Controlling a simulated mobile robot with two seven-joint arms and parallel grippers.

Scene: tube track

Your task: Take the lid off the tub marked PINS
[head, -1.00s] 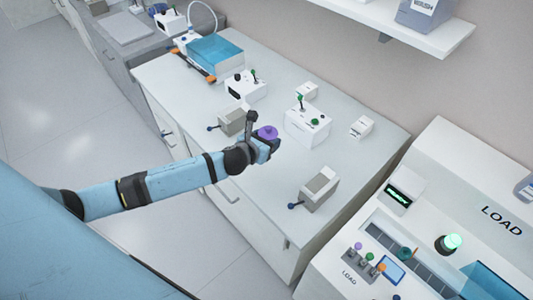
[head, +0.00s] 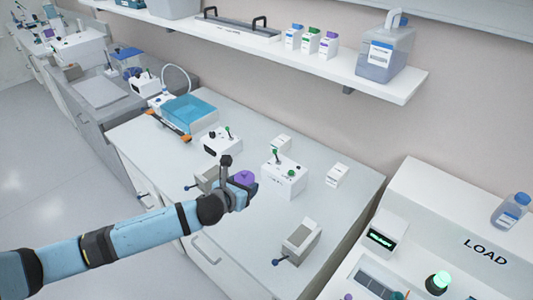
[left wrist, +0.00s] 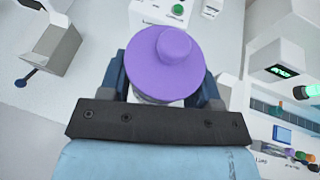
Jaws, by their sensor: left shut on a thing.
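My left gripper (head: 243,190) is shut on a purple round piece (head: 245,177) with a knob on top, above the white bench. In the left wrist view the purple piece (left wrist: 165,65) fills the space between the fingers (left wrist: 165,90). A pale rim shows just under it; what lies below is hidden. I cannot read the word PINS anywhere, so I cannot tell which thing is that tub. Several small containers, with blue (head: 294,36), green (head: 311,40) and purple (head: 329,45) tops, stand on the wall shelf. My right gripper is not in view.
White control boxes (head: 285,179) and a grey box with a blue-ended lever (head: 300,240) stand on the bench. A blue tray (head: 188,113) is at its far end. A jug (head: 385,55) stands on the shelf. The LOAD station (head: 440,225) is at right.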

